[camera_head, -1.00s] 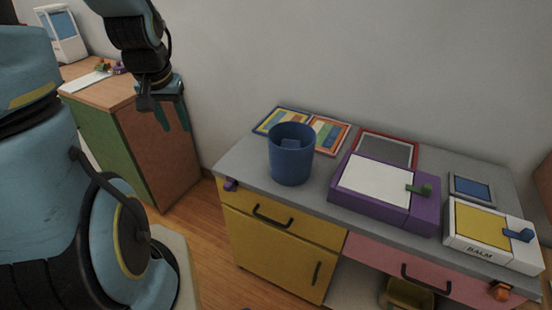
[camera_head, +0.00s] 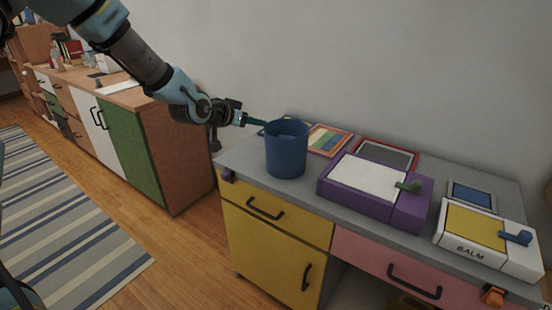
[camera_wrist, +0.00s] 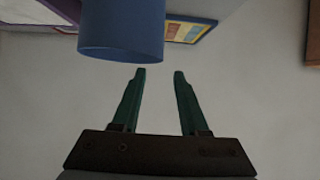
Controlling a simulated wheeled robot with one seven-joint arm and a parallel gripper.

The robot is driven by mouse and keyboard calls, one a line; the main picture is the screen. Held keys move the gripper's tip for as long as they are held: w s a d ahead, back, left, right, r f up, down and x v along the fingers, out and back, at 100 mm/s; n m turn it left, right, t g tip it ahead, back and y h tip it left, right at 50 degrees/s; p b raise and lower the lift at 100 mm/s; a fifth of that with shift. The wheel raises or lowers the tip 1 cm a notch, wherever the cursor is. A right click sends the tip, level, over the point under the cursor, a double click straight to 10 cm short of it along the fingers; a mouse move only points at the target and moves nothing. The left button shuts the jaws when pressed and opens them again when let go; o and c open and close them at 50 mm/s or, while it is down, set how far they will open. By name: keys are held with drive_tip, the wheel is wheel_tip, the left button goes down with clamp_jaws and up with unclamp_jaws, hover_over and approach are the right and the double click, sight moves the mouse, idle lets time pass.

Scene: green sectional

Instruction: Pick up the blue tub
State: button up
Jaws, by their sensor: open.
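The blue tub (camera_head: 287,153) stands upright near the left end of the grey desk top (camera_head: 240,160). It is round and open at the top. My gripper (camera_head: 262,122) reaches in from the left, with its fingers near the tub's upper rim. In the wrist view my gripper (camera_wrist: 158,72) shows two green fingers spread apart with nothing between them. The tub (camera_wrist: 120,30) lies just beyond the fingertips there, mostly past the left finger. I cannot tell whether a finger touches it.
Right of the tub are a purple box with a white panel (camera_head: 368,182) and a white-and-yellow box marked BALM (camera_head: 485,232). Coloured picture frames (camera_head: 328,139) lie behind the tub. A green-sided cabinet (camera_head: 130,150) stands left. The floor between is clear.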

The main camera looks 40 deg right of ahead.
sight(269, 125)
drive_tip(key=shift+p+x, duration=1.05)
drive_tip(key=shift+x, duration=3.6)
clamp_jaws()
